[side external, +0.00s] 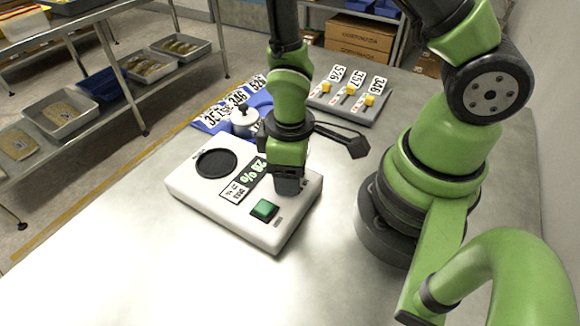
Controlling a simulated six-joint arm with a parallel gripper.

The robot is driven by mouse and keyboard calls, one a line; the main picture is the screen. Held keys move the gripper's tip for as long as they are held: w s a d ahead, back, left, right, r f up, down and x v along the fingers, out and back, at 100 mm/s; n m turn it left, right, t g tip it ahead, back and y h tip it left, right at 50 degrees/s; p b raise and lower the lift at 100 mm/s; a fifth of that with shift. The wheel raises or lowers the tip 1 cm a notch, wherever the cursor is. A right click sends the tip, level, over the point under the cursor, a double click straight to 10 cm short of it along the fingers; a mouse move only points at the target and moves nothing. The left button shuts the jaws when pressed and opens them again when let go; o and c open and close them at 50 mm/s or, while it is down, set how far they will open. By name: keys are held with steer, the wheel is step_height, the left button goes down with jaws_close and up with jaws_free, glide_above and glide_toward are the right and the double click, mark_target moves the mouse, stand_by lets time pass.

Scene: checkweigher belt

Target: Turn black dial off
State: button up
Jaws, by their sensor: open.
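A white control box (190,187) stands on the metal table, left of my arm's base. A flat black round disc (215,162) is on its upper left; I cannot tell whether it is the dial or a recess. A green square button (265,209) is at its front right. My gripper (289,186) points down over the right part of the box, behind the green button. Its jaws are open, close to the top surface. The fingers and wrist hide whatever is under them, so no dial shows clearly there.
Behind the box are a silver knobbed object (244,121) and a blue piece (207,126) with number cards. A grey panel (375,112) with several yellow-knobbed sliders stands at the back. Steel shelves with trays (60,113) are at left. The table's front is clear.

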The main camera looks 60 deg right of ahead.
steer(key=c, duration=0.9)
steer(key=shift+n, duration=0.3)
steer(key=n, duration=0.4)
steer(key=shift+n, duration=2.2)
steer(key=o, duration=0.9)
